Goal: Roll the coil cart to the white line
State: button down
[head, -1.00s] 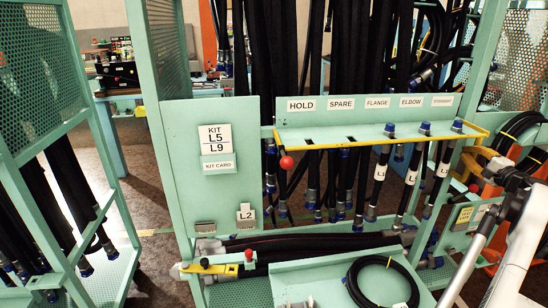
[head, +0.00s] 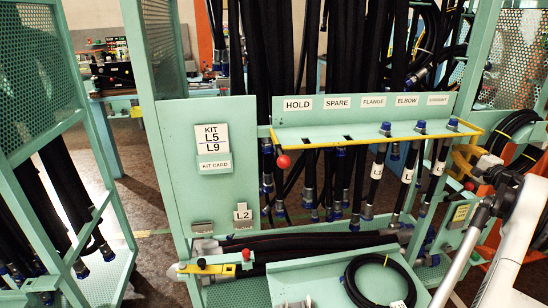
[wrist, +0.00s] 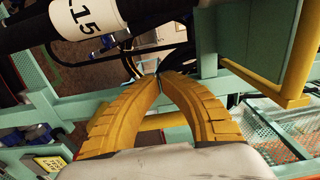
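The coil cart is not plainly identifiable. No white line on the floor can be made out. My gripper (head: 463,158), with yellow fingers, is at the right end of the yellow-edged label shelf (head: 350,134). In the wrist view my gripper (wrist: 161,74) has its fingertips together in front of a teal bar (wrist: 235,76). Nothing clear shows between them.
A teal rack holds many hanging black hoses (head: 345,50). A loose hose coil (head: 380,283) lies at the front. Floor (head: 145,205) shows at left.

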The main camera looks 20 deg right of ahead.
dwell(0.3)
jog(key=v, duration=1)
jog(key=shift+b, duration=0.3)
jog(key=shift+a, duration=0.1)
